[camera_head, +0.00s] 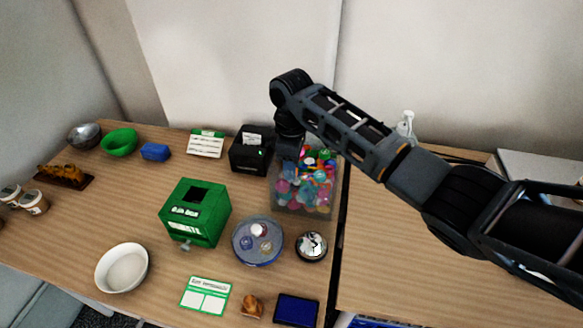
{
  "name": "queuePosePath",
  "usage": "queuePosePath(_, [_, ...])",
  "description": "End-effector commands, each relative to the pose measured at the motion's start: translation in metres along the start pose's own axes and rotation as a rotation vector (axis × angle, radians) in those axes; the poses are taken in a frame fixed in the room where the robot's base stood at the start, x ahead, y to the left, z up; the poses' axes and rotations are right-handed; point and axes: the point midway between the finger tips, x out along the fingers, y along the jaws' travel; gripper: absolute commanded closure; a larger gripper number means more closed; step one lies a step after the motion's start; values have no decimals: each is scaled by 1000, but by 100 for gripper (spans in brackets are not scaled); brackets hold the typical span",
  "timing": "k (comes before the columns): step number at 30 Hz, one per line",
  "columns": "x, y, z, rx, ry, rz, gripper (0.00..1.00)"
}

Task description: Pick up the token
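A clear box (304,205) full of small colourful pieces stands at the right end of the left table. I cannot tell whether the token is one of these pieces. A round blue-grey dish (237,243) in front of it holds a few small round items, one whitish and red (259,230); I cannot tell whether one is the token. My gripper (287,153) points down at the back left of the clear box, by the black dispenser. Its fingers are dark and too small to tell open from shut.
A green box (190,215) with a slot stands left of the dish. A black dispenser (250,152) stands behind it. A bell (311,246), a white bowl (122,268), a green-edged card (205,296) and a dark blue pad (296,311) lie nearer. The right table is largely clear.

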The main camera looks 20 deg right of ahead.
Motion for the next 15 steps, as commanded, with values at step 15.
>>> queuePosePath(15, [-60, -5, 37, 4, 5, 1, 97])
